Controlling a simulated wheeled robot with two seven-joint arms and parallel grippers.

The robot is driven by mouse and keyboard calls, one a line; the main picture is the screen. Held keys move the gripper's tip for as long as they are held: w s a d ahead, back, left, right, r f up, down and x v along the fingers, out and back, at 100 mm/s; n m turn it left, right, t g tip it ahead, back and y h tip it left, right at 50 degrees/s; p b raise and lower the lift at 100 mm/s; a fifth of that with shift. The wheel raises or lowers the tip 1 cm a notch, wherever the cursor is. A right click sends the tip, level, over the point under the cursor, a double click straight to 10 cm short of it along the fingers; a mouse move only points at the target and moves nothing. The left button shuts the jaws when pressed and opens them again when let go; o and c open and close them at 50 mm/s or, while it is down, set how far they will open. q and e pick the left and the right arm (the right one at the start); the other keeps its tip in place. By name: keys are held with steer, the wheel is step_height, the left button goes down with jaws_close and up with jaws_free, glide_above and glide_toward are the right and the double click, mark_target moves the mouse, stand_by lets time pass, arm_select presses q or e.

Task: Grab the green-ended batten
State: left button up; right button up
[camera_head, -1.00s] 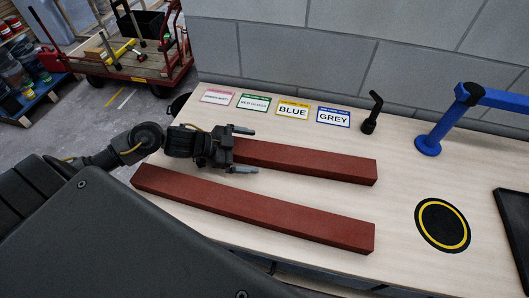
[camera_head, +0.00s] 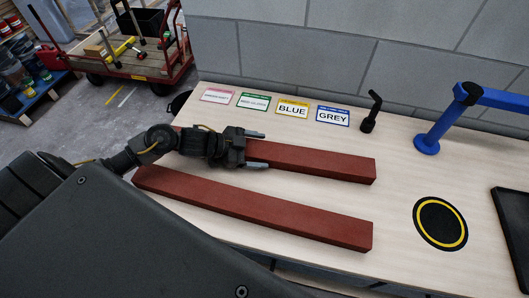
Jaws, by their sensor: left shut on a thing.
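Two long red-brown battens lie on the pale table, roughly parallel and slanting down to the right. My left gripper (camera_head: 257,150) is shut on the far batten (camera_head: 320,160), with one finger on each long side. The far batten's left part is hidden behind my gripper and arm. The near batten (camera_head: 255,208) lies apart from it, closer to me, and nothing holds it. No green shows on the visible faces of either batten, so I cannot tell which one is green-ended. My right gripper is not in view.
A black handle (camera_head: 371,112), blue post (camera_head: 432,138), round black-yellow mark (camera_head: 440,224) and black tray (camera_head: 512,230) are to the right.

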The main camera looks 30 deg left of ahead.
mark_target(258, 149)
arm_select(q)
steer(key=shift+f, duration=0.1)
steer(key=shift+c, duration=1.6)
steer(key=shift+r, duration=0.6)
steer(key=c, duration=0.4)
step_height(258, 149, up, 2)
steer(key=shift+w+r+b, duration=0.1)
steer(key=shift+b, duration=0.3)
jaws_close()
steer(key=a+r, duration=0.4)
steer(key=r, duration=0.1)
steer(key=shift+a+r+b, duration=0.15)
steer(key=shift+a+b, duration=0.25)
steer(key=a+r+b, duration=0.2)
steer(key=a+r, duration=0.2)
steer(key=a, duration=0.5)
steer(key=shift+w+r, duration=0.2)
steer(key=shift+r, duration=0.15)
steer(key=shift+a, duration=0.1)
